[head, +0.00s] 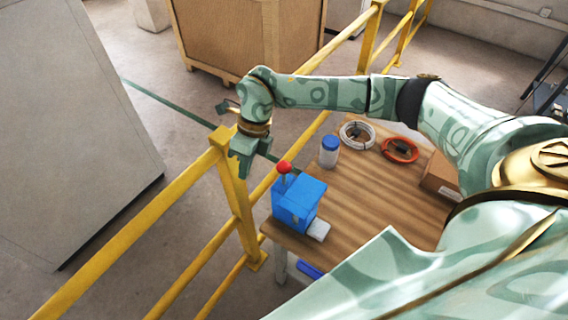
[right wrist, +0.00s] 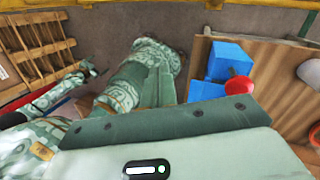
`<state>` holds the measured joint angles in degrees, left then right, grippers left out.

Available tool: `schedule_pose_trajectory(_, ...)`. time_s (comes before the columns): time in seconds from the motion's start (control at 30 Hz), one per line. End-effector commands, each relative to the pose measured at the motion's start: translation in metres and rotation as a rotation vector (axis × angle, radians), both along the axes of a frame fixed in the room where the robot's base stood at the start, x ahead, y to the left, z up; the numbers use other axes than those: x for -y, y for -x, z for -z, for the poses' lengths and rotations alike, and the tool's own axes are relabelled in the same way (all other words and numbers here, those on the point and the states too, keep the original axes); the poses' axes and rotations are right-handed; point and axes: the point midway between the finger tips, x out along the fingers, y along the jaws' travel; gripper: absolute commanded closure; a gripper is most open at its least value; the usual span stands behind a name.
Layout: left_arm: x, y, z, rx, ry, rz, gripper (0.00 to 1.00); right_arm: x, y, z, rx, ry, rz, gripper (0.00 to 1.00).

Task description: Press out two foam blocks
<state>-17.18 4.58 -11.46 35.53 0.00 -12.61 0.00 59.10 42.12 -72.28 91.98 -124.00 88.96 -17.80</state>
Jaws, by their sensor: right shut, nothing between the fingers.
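A blue press-like box (head: 298,203) with a red ball knob (head: 284,167) on a short lever stands at the near left corner of the wooden table. A pale grey flat piece (head: 319,230) sits at its foot; I cannot tell whether it is foam or a tray. My right gripper (head: 241,170) is shut and empty, beside the yellow rail, left of the red knob and apart from it. In the right wrist view the blue box (right wrist: 229,63) and the red knob (right wrist: 239,86) show beyond the gripper. My left arm shows at the left of that view, its gripper small and unclear (right wrist: 88,69).
A blue and white jar (head: 329,152), a white cable coil (head: 357,135) and an orange cable coil (head: 400,150) lie along the table's far side. A cardboard box (head: 440,178) is at the right. Yellow railing (head: 232,185) runs past the table's left edge. The table's middle is clear.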

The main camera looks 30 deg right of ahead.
Motion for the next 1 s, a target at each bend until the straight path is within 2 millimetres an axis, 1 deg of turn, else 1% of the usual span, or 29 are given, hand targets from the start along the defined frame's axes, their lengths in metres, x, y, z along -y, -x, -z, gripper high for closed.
schedule_pose_trajectory(0.03, 0.000, 0.000, 0.000, 0.000, 0.000, 0.000, 0.00, 0.021, -0.006, -0.004, -0.003, 0.074, 0.017, 1.00)
schedule_pose_trajectory(0.1, 0.000, 0.000, 0.000, 0.000, 0.000, 0.000, 0.00, 0.048, -0.010, -0.008, -0.015, 0.172, 0.045, 1.00)
schedule_pose_trajectory(0.2, 0.000, 0.000, 0.000, 0.000, 0.000, 0.000, 0.00, 0.077, -0.014, -0.015, -0.029, 0.277, 0.087, 1.00)
schedule_pose_trajectory(0.33, 0.000, 0.000, 0.000, 0.000, 0.000, 0.000, 0.00, 0.101, -0.017, -0.023, -0.041, 0.357, 0.126, 1.00)
schedule_pose_trajectory(0.4, 0.000, 0.000, 0.000, 0.000, 0.000, 0.000, 0.00, 0.107, -0.017, -0.025, -0.046, 0.377, 0.137, 1.00)
schedule_pose_trajectory(0.5, 0.000, 0.000, 0.000, 0.000, 0.000, 0.000, 0.00, 0.110, -0.017, -0.026, -0.049, 0.389, 0.143, 1.00)
schedule_pose_trajectory(0.77, 0.000, 0.000, 0.000, 0.000, 0.000, 0.000, 0.00, 0.109, -0.017, -0.026, -0.049, 0.387, 0.142, 1.00)
schedule_pose_trajectory(0.87, 0.000, 0.000, 0.002, 0.000, 0.000, 0.000, 0.00, 0.109, -0.017, -0.024, -0.049, 0.387, 0.142, 1.00)
schedule_pose_trajectory(1.0, 0.000, 0.001, 0.010, -0.003, 0.000, 0.000, 0.00, 0.109, -0.016, -0.015, -0.050, 0.386, 0.142, 1.00)
